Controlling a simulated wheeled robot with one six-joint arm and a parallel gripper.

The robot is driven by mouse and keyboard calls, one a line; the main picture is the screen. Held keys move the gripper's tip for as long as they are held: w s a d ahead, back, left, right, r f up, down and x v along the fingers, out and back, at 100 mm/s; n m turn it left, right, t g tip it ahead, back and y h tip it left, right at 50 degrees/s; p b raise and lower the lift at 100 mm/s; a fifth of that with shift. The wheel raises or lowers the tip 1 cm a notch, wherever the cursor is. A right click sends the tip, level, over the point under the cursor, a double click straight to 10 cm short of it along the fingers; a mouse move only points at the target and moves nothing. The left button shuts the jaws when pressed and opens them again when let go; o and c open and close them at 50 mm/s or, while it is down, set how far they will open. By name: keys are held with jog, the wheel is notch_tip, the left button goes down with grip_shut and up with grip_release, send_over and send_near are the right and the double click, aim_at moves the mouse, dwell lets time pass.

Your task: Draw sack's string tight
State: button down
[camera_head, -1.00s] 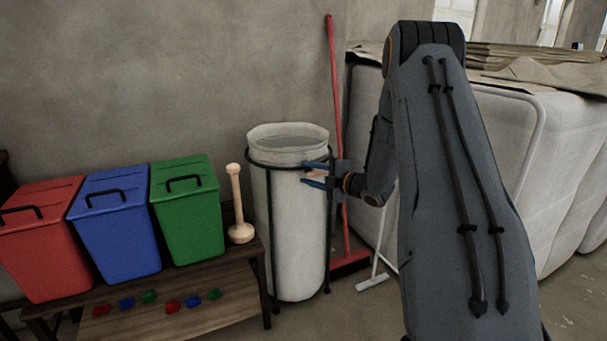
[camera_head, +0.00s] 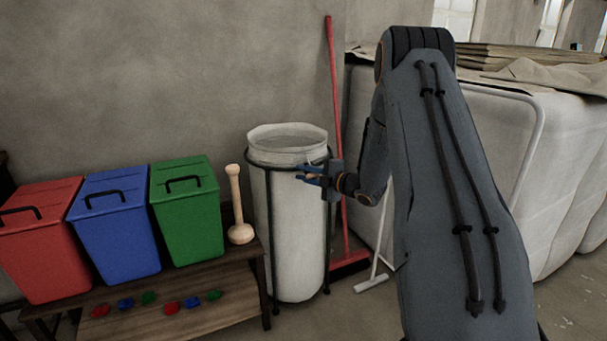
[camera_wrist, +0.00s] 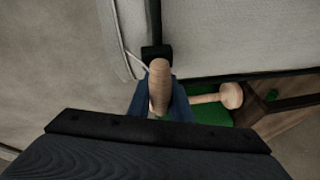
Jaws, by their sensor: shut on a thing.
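The white sack (camera_head: 290,230) stands upright in a black wire stand, its round mouth open at the top. It also fills the upper part of the wrist view (camera_wrist: 225,40). My gripper (camera_head: 308,172) is at the sack's right front, just below the rim. In the wrist view its blue fingers are shut on a wooden toggle (camera_wrist: 160,80). A thin pale string (camera_wrist: 136,60) runs from near the toggle up and left along the sack's hem. The string cannot be made out in the head view.
Red (camera_head: 42,245), blue (camera_head: 115,225) and green (camera_head: 187,210) lidded bins stand on a wooden bench left of the sack, with a wooden plunger-shaped object (camera_head: 237,205). A red-handled broom (camera_head: 335,90) leans behind my gripper. Large white bales (camera_head: 560,170) fill the right.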

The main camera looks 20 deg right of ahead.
jog(key=s+p, duration=0.4)
jog(key=s, duration=1)
jog(key=shift+d, duration=0.25)
jog(key=shift+s, duration=0.1)
jog(key=c, duration=1.6)
grip_release()
jog(key=v, duration=0.7)
jog(key=shift+s+d, duration=0.2)
jog(key=shift+s, duration=0.15)
